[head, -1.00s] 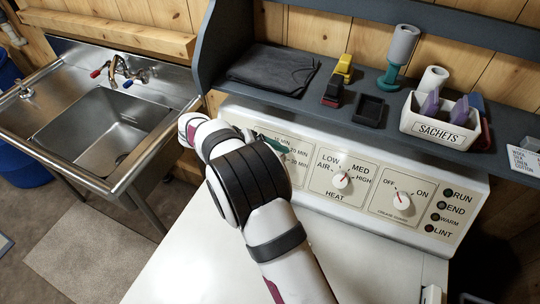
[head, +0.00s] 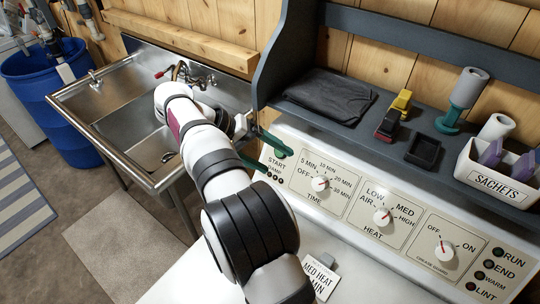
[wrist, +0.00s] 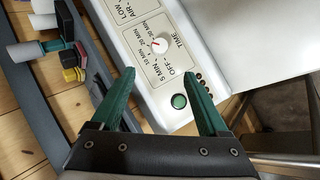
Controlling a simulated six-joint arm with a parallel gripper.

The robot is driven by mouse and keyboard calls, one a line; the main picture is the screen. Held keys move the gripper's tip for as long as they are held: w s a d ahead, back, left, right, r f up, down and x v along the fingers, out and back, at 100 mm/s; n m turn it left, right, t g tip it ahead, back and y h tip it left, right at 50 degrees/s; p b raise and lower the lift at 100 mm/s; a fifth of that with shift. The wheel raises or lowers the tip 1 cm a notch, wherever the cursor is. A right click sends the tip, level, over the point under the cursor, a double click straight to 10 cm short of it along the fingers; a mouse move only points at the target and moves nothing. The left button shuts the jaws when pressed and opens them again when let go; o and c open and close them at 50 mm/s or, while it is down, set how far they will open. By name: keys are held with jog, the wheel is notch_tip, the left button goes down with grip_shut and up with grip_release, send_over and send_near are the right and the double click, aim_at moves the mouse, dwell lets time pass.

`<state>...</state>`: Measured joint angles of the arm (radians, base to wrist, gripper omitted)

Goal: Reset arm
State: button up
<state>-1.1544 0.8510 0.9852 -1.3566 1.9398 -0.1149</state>
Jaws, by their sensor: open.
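My gripper (head: 272,157) is at the left end of the white control panel (head: 345,200), with its two green fingers apart and nothing between them. In the wrist view the open fingers (wrist: 158,75) point toward the panel, on either side of the green START button (wrist: 179,101); I cannot tell whether they touch it. The TIME knob (head: 320,184) is to the right of the gripper, and it also shows in the wrist view (wrist: 159,43). The HEAT knob (head: 382,216) and the OFF/ON knob (head: 448,251) sit further right. My arm covers part of the sink.
A grey shelf (head: 395,165) above the panel holds a folded dark cloth (head: 322,95), small blocks, a black tray (head: 423,151) and a white SACHETS box (head: 497,182). A steel sink (head: 95,105) and blue barrel (head: 62,105) are left. A card (head: 321,278) lies on the white top.

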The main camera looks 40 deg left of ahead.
jog(key=s+d+r+m+g+y, duration=0.1)
jog(key=s+d+r+m+g, duration=0.15)
jog(key=d, duration=1.05)
jog(key=s+d+r+m+g+y, duration=0.15)
jog(key=d+m+g, duration=0.25)
jog(key=d, duration=0.9)
jog(key=s+d+f+m+y, duration=0.2)
jog(key=s+d+m, duration=0.1)
jog(key=s, duration=0.5)
jog(key=s+d+f+m+y, duration=0.3)
jog(key=s+d+m, duration=0.1)
jog(key=s, duration=0.4)
jog(key=shift+d, duration=0.5)
